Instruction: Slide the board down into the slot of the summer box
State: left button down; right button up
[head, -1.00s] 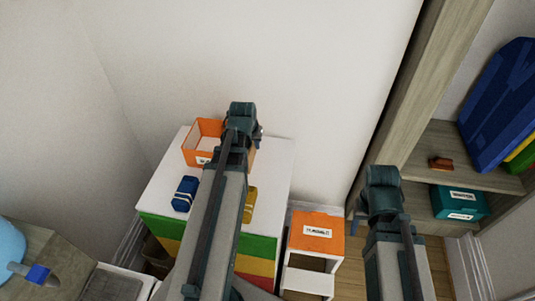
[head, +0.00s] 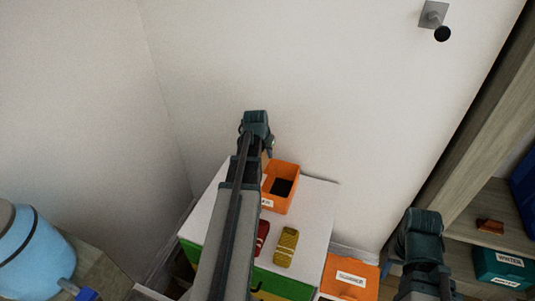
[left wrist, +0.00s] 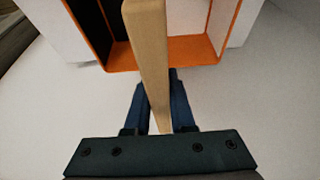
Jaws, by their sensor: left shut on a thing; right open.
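An open orange box (head: 284,176) with a white label stands on the white top of a drawer unit (head: 318,197). Its inside looks partly dark and partly white in the left wrist view (left wrist: 200,50). My left gripper (left wrist: 157,110) is shut on a tan wooden board (left wrist: 150,60), seen edge-on and running up over the box's near rim. It hides the middle of the box, so I cannot tell whether it is inside or above. In the head view my left arm covers the box's left side. My right gripper (head: 423,228) is open, away to the right; its fingertips are unclear.
A red item (head: 262,238) and a yellow item (head: 286,246) lie in front of the box. An orange labelled box (head: 350,278) is at lower right. A shelf holds a teal "WINTER" box (head: 503,266). A blue rounded container (head: 30,255) is at lower left. The wall is close behind.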

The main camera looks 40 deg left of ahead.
pick_arm(q)
jog(key=shift+f, duration=0.15)
notch_tip(320, 180, down, 14)
jog(key=b, duration=1.4)
jog(key=shift+f+b, duration=0.25)
jog(key=shift+b, duration=0.05)
jog(key=c, duration=0.7)
grip_release()
jog(key=shift+r, duration=0.15)
jog(key=p+v, duration=1.3)
jog(key=shift+s+d+r, duration=0.1)
jog(key=shift+r, duration=0.25)
jog(key=shift+f, duration=0.1)
